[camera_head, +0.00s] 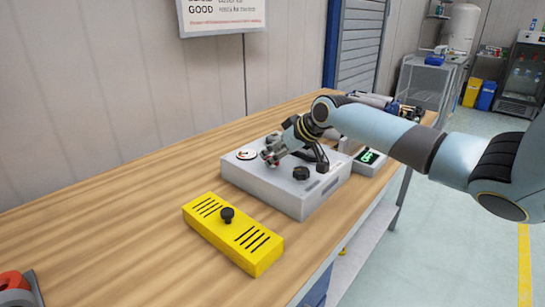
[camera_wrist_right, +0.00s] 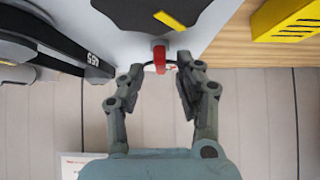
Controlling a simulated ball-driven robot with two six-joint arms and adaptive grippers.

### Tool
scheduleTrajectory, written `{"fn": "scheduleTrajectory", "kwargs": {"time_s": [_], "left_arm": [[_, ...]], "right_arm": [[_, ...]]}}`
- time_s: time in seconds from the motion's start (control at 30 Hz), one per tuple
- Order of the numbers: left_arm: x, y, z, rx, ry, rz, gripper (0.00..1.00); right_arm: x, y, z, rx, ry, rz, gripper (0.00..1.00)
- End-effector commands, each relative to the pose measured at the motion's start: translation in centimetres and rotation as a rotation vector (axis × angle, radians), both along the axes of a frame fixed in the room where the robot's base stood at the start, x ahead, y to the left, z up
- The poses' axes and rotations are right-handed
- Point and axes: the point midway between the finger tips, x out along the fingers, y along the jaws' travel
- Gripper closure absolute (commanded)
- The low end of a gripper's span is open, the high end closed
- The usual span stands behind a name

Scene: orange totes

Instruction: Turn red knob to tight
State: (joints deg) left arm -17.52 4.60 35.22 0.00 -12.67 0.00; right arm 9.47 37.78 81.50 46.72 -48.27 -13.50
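The red knob (camera_wrist_right: 160,60) shows in the right wrist view on the edge of a pale grey surface. In the head view it is mostly hidden by my gripper. The grey box (camera_head: 295,203) on the wooden bench carries a white dial (camera_head: 246,154) and a black knob (camera_head: 301,173). My right gripper (camera_head: 270,156) reaches over the box from the right. In the wrist view its fingertips (camera_wrist_right: 161,70) are apart, one on each side of the red knob. I cannot tell whether they touch it. My left gripper is not in view.
A yellow box (camera_head: 264,256) with a black knob (camera_head: 227,214) lies in front of the grey box. A meter with a green display (camera_head: 369,157) stands to the right. A red object (camera_head: 14,280) is at the lower left.

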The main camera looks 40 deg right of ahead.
Motion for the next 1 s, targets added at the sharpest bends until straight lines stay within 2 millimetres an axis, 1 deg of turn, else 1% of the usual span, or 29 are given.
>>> {"fn": "scheduleTrajectory", "kwargs": {"time_s": [0.03, 0.1, 0.17, 0.4, 0.47, 0.67, 0.7, 0.87, 1.0], "left_arm": [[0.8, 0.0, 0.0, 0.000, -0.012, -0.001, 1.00], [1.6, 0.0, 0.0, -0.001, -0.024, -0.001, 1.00], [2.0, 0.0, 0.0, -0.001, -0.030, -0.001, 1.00], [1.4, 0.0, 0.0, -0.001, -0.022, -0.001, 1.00], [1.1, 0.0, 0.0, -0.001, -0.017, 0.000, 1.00], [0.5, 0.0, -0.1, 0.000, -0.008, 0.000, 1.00], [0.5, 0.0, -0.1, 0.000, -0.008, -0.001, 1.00], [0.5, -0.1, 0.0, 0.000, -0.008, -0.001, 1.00], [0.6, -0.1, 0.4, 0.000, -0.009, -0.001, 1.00]], "right_arm": [[0.4, 0.1, -0.4, 0.003, -0.001, -0.001, 0.65], [0.7, 0.1, -0.7, 0.001, 0.000, 0.000, 0.65], [0.8, 0.2, -0.8, 0.001, 0.000, 0.001, 0.65], [0.9, 0.1, -0.9, 0.000, 0.000, 0.001, 0.65], [0.9, 0.1, -0.9, 0.000, 0.000, 0.001, 0.72], [0.8, 0.1, -0.9, -0.001, 0.000, 0.001, 0.98], [0.8, 0.1, -0.8, -0.001, 0.000, 0.001, 1.00], [0.8, 0.1, -0.8, -0.001, 0.000, 0.000, 1.00], [0.9, 0.1, -0.7, -0.002, 0.000, -0.012, 1.00]]}}
